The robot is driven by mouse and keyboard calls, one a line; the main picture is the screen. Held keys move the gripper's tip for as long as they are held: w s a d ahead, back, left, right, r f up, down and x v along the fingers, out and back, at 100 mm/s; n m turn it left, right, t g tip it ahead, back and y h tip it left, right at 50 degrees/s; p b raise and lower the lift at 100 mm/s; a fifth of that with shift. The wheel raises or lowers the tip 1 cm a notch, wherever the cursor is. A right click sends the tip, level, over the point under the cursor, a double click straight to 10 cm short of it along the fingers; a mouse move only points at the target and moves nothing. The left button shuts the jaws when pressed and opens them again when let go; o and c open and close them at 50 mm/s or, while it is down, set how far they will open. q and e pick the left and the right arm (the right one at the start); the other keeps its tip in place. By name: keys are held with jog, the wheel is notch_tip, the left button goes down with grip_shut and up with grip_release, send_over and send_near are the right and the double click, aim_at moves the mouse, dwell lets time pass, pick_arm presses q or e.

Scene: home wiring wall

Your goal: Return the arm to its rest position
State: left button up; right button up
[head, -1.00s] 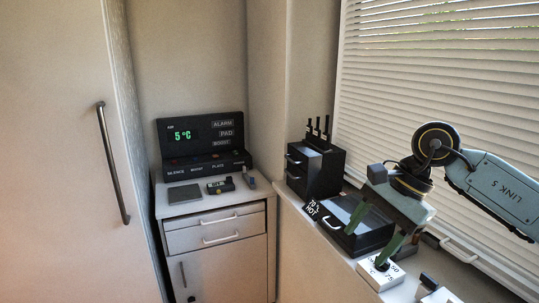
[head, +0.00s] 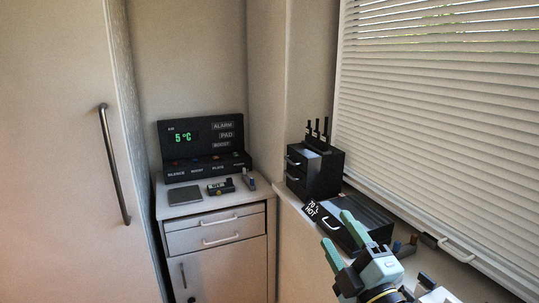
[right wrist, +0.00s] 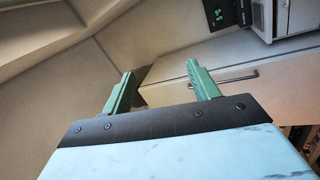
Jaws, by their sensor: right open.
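My right gripper (head: 338,230) is at the lower right of the head view, low in front of the window sill. Its two green fingers are apart, point up and to the left, and hold nothing. In the right wrist view the same gripper (right wrist: 160,75) is open, with empty space between its fingers. Most of my right arm is outside the head view. My left gripper does not show.
A black box with a white handle (head: 370,219) lies on the sill behind my gripper, beside a black drawer unit (head: 318,174). A control panel (head: 203,135) reading 5 °C stands on a cabinet (head: 216,244). A tall door (head: 50,150) fills the left.

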jog(key=s+d+f+m+g+h, duration=0.35)
jog(key=d+f+m+h, duration=0.2)
jog(key=f+m, duration=0.4)
jog(key=s+d+f+m+g+h, duration=0.15)
jog(key=s+f+m+g, duration=0.25)
jog(key=s+f+g, duration=0.6)
jog(key=s+d+f+m+g, duration=0.2)
jog(key=s+f+m+g, duration=0.15)
jog(key=s+f, duration=0.7)
jog(key=s+f+b, duration=0.3)
jog(key=f+b, duration=0.2)
jog(key=f, duration=2)
jog(key=s+d+f+g+b, duration=0.1)
jog(key=s+d+f+b, duration=0.1)
jog(key=s+f, duration=0.6)
jog(key=s+d+f+g+b, duration=0.1)
jog(key=s+d+f+b, duration=0.2)
jog(key=s+f, duration=0.6)
notch_tip(320, 180, down, 5)
jog(key=shift+s+f+n, duration=0.2)
jog(key=shift+n, duration=0.1)
jog(key=shift+d, duration=0.1)
